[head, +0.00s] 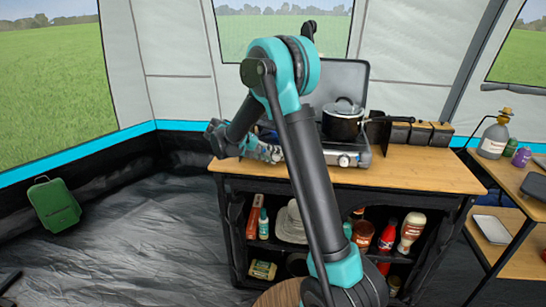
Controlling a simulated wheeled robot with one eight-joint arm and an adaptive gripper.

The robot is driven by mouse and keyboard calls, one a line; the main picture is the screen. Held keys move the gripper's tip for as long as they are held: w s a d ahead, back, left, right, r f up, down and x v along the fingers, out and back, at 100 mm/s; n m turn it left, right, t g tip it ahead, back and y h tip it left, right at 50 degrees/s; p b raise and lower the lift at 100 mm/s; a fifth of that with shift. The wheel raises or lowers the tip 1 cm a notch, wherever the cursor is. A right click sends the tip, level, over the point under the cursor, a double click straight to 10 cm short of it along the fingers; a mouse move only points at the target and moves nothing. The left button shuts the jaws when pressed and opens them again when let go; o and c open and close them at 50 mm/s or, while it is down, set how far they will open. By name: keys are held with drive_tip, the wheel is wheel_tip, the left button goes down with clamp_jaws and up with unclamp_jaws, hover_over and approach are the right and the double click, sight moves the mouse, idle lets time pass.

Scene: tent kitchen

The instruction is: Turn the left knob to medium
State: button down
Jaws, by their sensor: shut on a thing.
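The camp stove (361,148) stands on the wooden counter with its grey lid raised. Its right knob (344,161) shows on the front panel. The left knob is hidden behind my arm and gripper. My forearm bends down to the left, and my gripper (272,153) points right at the left end of the stove front. It is shut on the left knob, but the fingertips and the knob's angle are too small and covered to make out.
A black pot (343,122) with a lid sits on the stove's right side. Several dark canisters (420,132) stand on the counter (425,168) to the right. Shelves below hold bottles. A green case (54,204) is on the floor at left.

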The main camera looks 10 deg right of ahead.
drive_tip(key=c, duration=1.2)
unclamp_jaws()
drive_tip(key=shift+o, duration=0.2)
drive_tip(key=v, duration=1.2)
drive_tip(key=s+d+f+n+y, duration=0.1)
drive_tip(key=s+d+f+y, duration=0.2)
drive_tip(key=s+d, duration=0.4)
drive_tip(key=s+d+f+y, duration=0.3)
drive_tip(key=s+d+f, duration=0.1)
drive_tip(key=s+d, duration=0.2)
drive_tip(key=s+f+t+y, duration=0.1)
drive_tip(key=s+f, duration=0.3)
drive_tip(key=s, duration=0.4)
drive_tip(key=s+d+f+t+y, duration=0.1)
drive_tip(key=s+f+y, duration=0.3)
drive_tip(key=s, duration=0.4)
drive_tip(key=shift+s+d, duration=0.3)
drive_tip(key=shift+d, duration=0.05)
